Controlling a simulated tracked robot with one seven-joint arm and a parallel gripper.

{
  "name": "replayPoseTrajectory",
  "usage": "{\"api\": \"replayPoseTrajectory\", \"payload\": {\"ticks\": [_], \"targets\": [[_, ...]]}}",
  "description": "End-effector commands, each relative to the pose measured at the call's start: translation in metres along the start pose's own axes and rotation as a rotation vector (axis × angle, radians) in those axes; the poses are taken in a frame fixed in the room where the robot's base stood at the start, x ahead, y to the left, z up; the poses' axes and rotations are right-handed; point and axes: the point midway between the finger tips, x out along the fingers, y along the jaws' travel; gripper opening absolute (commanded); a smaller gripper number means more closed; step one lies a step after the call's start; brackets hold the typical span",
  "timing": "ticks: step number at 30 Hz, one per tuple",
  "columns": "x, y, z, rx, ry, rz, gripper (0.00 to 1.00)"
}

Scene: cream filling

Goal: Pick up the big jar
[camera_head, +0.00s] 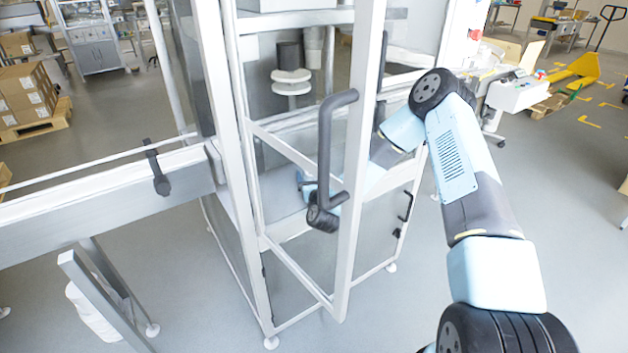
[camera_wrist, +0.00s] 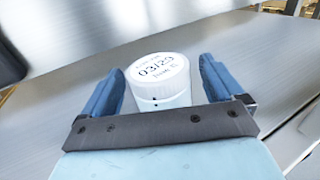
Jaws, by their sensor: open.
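A white jar (camera_wrist: 168,92) with a round white lid stands upright on a grey metal surface (camera_wrist: 90,55) in the wrist view. Its lid carries printed black text and a date. My gripper (camera_wrist: 162,65) is open, with one blue finger on each side of the jar. The jar appears between the fingers, and I cannot tell whether either finger touches it. In the head view my arm reaches into the framed machine, and its end is partly hidden behind the door handle. I cannot make out the jar there.
An open door with a dark handle (camera_head: 325,150) stands close in front of my arm. Pale frame posts (camera_head: 235,150) surround the machine. A conveyor-like beam (camera_head: 90,210) runs to the left. A white stacked part (camera_head: 291,82) is inside the machine. Grey floor is open at lower right.

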Motion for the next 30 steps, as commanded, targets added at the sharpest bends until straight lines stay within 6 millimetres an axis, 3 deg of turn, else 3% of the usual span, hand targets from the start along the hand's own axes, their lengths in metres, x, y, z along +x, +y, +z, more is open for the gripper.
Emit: {"api": "replayPoseTrajectory", "payload": {"ticks": [11,30], "targets": [[0.0093,-0.0002,0.0004,0.0,0.0,0.0,0.93],[0.0092,-0.0001,0.0006,0.0,0.0,0.0,0.33]]}}
